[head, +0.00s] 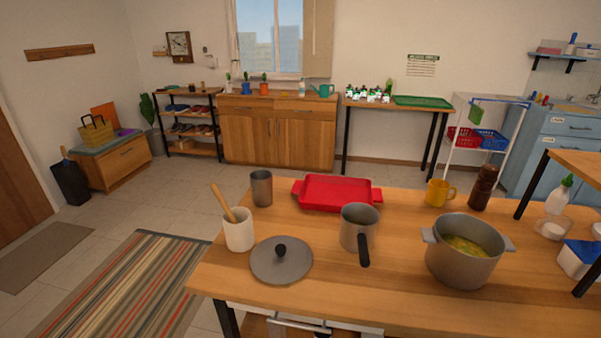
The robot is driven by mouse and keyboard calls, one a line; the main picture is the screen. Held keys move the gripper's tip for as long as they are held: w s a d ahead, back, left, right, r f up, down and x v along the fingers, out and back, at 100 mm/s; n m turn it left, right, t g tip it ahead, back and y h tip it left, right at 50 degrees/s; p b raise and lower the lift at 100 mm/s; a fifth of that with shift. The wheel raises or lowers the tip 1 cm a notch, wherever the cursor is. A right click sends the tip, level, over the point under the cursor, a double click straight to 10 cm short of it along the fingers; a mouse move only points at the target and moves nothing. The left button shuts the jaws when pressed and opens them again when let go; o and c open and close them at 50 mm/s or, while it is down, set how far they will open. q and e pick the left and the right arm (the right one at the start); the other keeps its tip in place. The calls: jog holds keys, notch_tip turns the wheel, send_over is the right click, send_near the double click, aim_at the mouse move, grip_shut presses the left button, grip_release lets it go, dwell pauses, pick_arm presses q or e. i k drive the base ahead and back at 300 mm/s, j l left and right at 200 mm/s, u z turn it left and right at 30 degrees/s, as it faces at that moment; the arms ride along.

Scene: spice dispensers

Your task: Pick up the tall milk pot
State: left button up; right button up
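The tall milk pot appears to be the grey pot (355,232) with one long black handle, upright on the wooden table (330,285). Its handle points toward the front of the table and slightly right. Nothing touches the pot. Neither of my grippers is in view.
A grey lid (280,262) with a black knob lies left of the pot. A white crock (239,232) with a wooden spoon, a metal cup (261,188) and a red tray (337,193) stand nearby. A wide soup pot (462,262) is to the right, a yellow mug (437,193) behind it.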

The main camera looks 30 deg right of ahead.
aim_at(358, 227)
jog(key=z, duration=1.5)
